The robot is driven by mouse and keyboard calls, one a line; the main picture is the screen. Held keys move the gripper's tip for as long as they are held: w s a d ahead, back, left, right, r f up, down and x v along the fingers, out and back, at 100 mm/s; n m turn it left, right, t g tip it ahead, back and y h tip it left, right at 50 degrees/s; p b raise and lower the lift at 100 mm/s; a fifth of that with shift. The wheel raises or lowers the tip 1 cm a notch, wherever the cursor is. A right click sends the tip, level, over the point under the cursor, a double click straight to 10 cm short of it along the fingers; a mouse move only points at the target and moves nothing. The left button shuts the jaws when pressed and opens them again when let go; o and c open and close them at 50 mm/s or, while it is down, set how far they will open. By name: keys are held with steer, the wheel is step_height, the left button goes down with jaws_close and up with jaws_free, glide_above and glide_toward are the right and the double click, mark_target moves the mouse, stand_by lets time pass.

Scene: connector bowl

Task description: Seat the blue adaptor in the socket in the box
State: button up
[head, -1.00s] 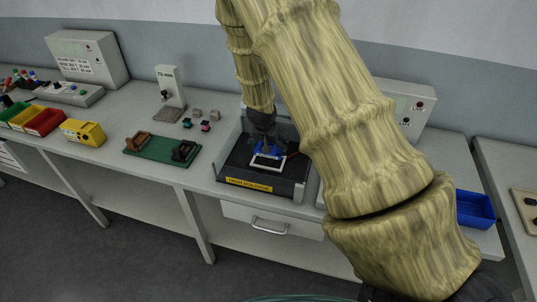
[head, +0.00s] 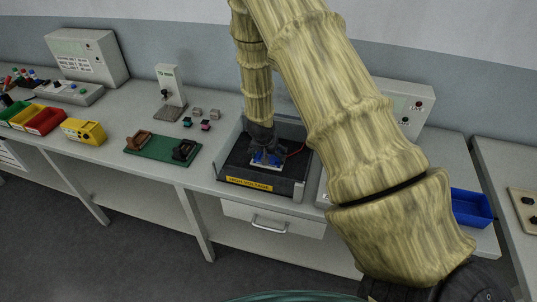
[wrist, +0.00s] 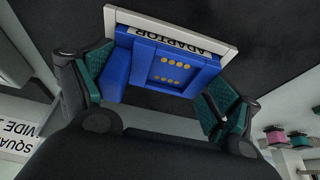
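The blue adaptor (wrist: 165,70) is between the teal pads of my gripper (wrist: 160,90) in the wrist view, which looks shut on it. Gold contacts show in its recessed face. The socket is hidden under the adaptor. I cannot tell how deep the adaptor sits.
The box has low walls and a yellow label (head: 249,184) on its front. A red wire (head: 294,153) runs inside at the right. A green board (head: 160,149) and small connectors (head: 205,125) are to the left. A blue bin (head: 471,208) stands at the right.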

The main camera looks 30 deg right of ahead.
steer(key=shift+o, duration=1)
steer(key=shift+r, duration=0.15)
steer(key=b+v, duration=0.2)
steer(key=v, duration=0.9)
steer(key=shift+a+r, duration=0.15)
steer(key=shift+r, duration=0.2)
steer(key=shift+s, duration=0.1)
